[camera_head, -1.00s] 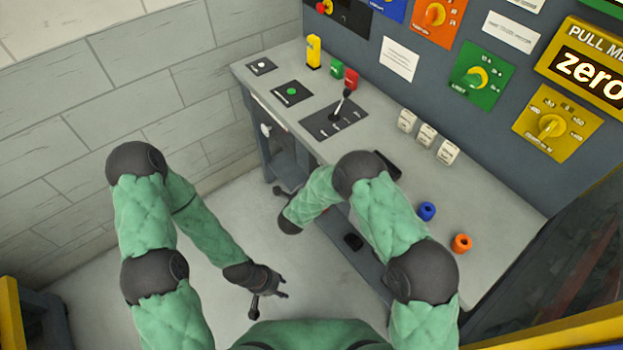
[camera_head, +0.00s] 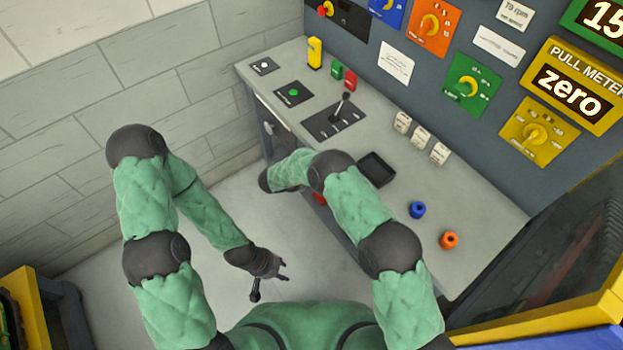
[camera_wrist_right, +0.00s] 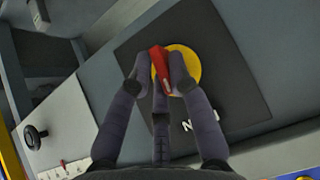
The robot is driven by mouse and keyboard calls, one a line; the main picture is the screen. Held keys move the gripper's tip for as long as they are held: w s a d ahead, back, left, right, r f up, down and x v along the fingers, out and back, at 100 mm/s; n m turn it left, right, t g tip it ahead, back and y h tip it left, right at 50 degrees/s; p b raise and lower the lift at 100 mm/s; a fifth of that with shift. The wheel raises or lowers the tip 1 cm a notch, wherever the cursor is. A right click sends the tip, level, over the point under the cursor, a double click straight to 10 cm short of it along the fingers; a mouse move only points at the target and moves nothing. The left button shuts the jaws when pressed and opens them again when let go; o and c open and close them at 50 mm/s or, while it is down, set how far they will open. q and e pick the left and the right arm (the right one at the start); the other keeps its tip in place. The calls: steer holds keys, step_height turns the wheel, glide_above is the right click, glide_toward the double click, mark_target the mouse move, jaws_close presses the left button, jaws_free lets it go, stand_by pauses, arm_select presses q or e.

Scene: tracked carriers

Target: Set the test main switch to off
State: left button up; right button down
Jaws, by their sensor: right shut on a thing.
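The switch in the right wrist view has a red handle (camera_wrist_right: 158,62) on a yellow disc (camera_wrist_right: 188,66), set on a dark plate (camera_wrist_right: 225,50). White lettering on the plate is partly covered; an N shows. My right gripper (camera_wrist_right: 158,80) is shut on the red handle, its fingers on both sides. In the head view the right hand is hidden behind its own arm at the bench front. My left gripper (camera_head: 271,279) is open and empty, low over the floor, away from the bench.
The grey bench (camera_head: 465,215) carries a lever plate (camera_head: 334,119), a black tray (camera_head: 376,169), a blue knob (camera_head: 417,210) and an orange knob (camera_head: 449,240). A panel with dials stands behind. A black round knob (camera_wrist_right: 34,136) shows in the right wrist view. Floor left of the bench is clear.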

steer(key=shift+g, duration=0.3)
stand_by(0.4)
steer(key=c, duration=1.4)
jaws_free()
steer(key=v, duration=1.2)
steer(key=shift+a+f, duration=0.15)
steer(key=shift+a, duration=0.05)
